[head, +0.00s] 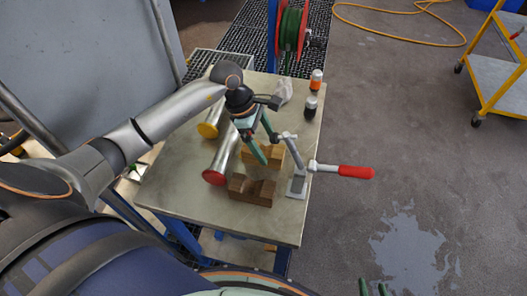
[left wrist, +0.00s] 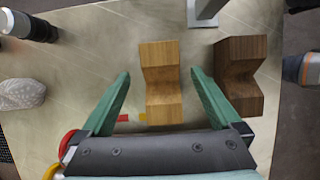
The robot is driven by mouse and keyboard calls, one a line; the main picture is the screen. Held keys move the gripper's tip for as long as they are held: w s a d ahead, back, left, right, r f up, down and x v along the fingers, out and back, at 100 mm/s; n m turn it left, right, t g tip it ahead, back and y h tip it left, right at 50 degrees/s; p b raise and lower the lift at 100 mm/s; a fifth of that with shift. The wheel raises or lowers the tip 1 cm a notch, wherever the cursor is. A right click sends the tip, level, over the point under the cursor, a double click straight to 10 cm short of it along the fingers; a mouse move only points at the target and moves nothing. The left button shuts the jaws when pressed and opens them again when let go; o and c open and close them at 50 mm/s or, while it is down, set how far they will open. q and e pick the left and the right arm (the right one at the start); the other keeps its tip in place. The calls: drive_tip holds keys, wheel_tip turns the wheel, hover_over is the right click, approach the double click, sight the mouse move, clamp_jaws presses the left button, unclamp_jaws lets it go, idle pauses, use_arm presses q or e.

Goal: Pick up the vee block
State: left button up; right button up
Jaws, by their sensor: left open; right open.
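Two wooden vee blocks lie on the table. The lighter vee block (head: 272,157) is partly hidden behind my left gripper in the head view. The darker vee block (head: 252,191) is nearer the table's front edge. My left gripper (head: 270,150) is open above the lighter block, pointing down. In the left wrist view, the lighter block (left wrist: 161,82) lies between the two green fingers, with gaps on both sides. The darker block (left wrist: 238,76) is just outside the right finger. Contact with the lighter block does not show. My right gripper (head: 372,288) shows only its green fingertips, apart and empty, at the bottom edge.
A toggle clamp with a red handle (head: 355,172) stands right of the blocks. A red-ended pipe (head: 214,176) and a yellow-ended pipe (head: 208,130) lie left. A dark-bodied bottle (head: 311,107), an orange-labelled bottle (head: 316,80) and a crumpled rag (head: 284,91) sit at the table's back right.

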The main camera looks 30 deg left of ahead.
sight(269, 151)
use_arm(q)
drive_tip(key=shift+x, duration=1.8)
use_arm(e)
drive_tip(key=shift+w+r, duration=0.15)
drive_tip(key=shift+r, duration=0.2)
use_arm(q)
drive_tip(key=shift+s, duration=0.1)
